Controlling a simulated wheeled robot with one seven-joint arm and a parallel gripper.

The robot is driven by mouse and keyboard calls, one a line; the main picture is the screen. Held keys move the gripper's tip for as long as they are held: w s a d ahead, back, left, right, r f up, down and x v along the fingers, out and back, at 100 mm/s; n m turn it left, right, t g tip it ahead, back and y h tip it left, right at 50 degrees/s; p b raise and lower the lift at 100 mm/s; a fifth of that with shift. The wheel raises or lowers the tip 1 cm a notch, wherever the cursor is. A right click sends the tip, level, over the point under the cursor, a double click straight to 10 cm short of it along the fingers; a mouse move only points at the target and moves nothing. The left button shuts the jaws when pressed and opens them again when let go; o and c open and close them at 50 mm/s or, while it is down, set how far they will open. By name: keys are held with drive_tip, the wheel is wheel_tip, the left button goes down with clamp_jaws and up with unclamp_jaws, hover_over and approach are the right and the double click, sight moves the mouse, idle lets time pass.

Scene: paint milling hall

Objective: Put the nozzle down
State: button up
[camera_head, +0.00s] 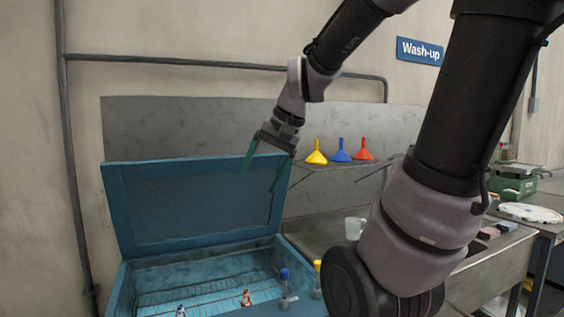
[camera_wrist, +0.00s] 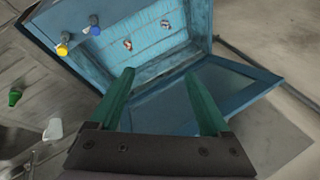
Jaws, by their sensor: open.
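My gripper (camera_head: 257,184) is open and empty, its two green fingers spread apart in front of the raised lid of a blue chest (camera_head: 124,292). In the wrist view the fingers (camera_wrist: 159,73) reach toward the chest, with nothing between them. Inside the chest lie two small pieces that may be nozzles: a red and white one (camera_head: 246,297) and a blue and white one (camera_head: 181,311). They also show in the wrist view, one nearer (camera_wrist: 128,44) and one farther (camera_wrist: 165,24). Both are well apart from my fingers. I cannot tell which is the task's nozzle.
A blue-topped item (camera_head: 284,276) and a yellow-topped item (camera_head: 317,267) stand at the chest's right side. A white mug (camera_head: 355,228) stands on the metal counter. Yellow (camera_head: 316,156), blue (camera_head: 340,155) and red (camera_head: 363,153) funnels sit on a wall shelf close right of my gripper.

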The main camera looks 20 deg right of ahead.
drive_tip(key=s+d+r+n+t+h, duration=0.1)
drive_tip(key=s+d+r+t, duration=0.1)
drive_tip(key=s, duration=0.3)
drive_tip(key=shift+s+d+r+t+h, duration=0.25)
drive_tip(key=shift+d+r, duration=0.2)
drive_tip(key=shift+r, duration=0.35)
drive_tip(key=shift+w, duration=0.1)
idle(0.4)
